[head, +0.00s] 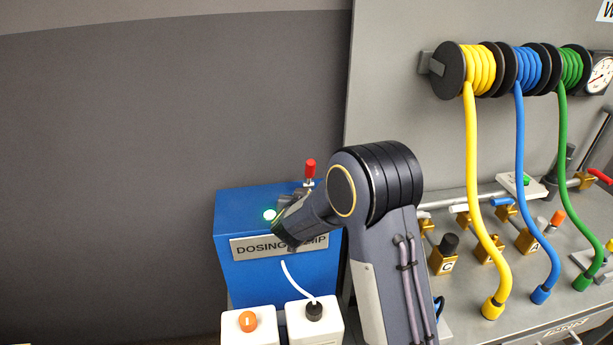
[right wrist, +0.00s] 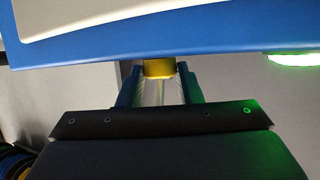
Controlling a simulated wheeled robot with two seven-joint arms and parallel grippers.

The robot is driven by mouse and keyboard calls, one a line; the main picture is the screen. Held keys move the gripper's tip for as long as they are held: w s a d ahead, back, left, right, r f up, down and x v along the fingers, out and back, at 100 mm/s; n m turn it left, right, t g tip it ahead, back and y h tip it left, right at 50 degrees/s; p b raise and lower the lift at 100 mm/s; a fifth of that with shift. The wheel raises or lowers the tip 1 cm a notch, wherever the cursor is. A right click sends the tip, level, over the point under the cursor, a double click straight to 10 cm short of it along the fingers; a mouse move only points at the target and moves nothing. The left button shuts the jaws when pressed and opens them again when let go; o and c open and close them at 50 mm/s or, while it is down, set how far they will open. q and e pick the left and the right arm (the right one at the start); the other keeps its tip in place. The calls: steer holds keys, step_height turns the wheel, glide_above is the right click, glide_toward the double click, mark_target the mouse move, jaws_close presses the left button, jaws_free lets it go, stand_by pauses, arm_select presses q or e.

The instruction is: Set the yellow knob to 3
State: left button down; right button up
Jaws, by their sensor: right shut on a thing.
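The yellow knob (right wrist: 158,68) shows in the right wrist view at the lower edge of a blue-and-cream face. My right gripper (right wrist: 157,78) is shut on it, one finger on each side. In the head view my right arm reaches to the front of the blue dosing pump (head: 235,285), and it hides the knob and the fingertips there. Any scale or pointer of the knob cannot be read. My left gripper is in neither view.
A green light (head: 269,214) glows on the pump beside my wrist. A red-tipped lever (head: 310,170) stands on top. White bottles (head: 250,325) stand below in front. Yellow, blue and green hoses (head: 473,180) hang over the bench with brass valves at the right.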

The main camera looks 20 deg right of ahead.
steer(key=p, duration=0.1)
steer(key=m+g+h+p, duration=0.2)
steer(key=shift+w+a+r+p, duration=0.2)
steer(key=shift+a+r+p, duration=0.05)
steer(key=shift+p, duration=0.1)
arm_select(q)
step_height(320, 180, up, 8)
steer(key=p, duration=0.2)
arm_select(e)
steer(key=shift+w+f+m+g+h, duration=0.1)
steer(key=shift+f+m+g+h, duration=0.15)
steer(key=shift+m+g+h, duration=0.95)
arm_select(q)
steer(key=shift+p, duration=0.3)
arm_select(e)
steer(key=shift+m, duration=0.3)
steer(key=o, duration=1)
steer(key=shift+a, duration=0.1)
steer(key=b+v, duration=0.2)
steer(key=v, duration=0.4)
steer(key=shift+a+r, duration=0.1)
steer(key=shift+a, duration=0.15)
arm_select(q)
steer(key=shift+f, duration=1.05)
arm_select(e)
steer(key=shift+s+a+r, duration=0.25)
steer(key=shift+s+a, duration=0.15)
steer(key=shift+s, duration=0.05)
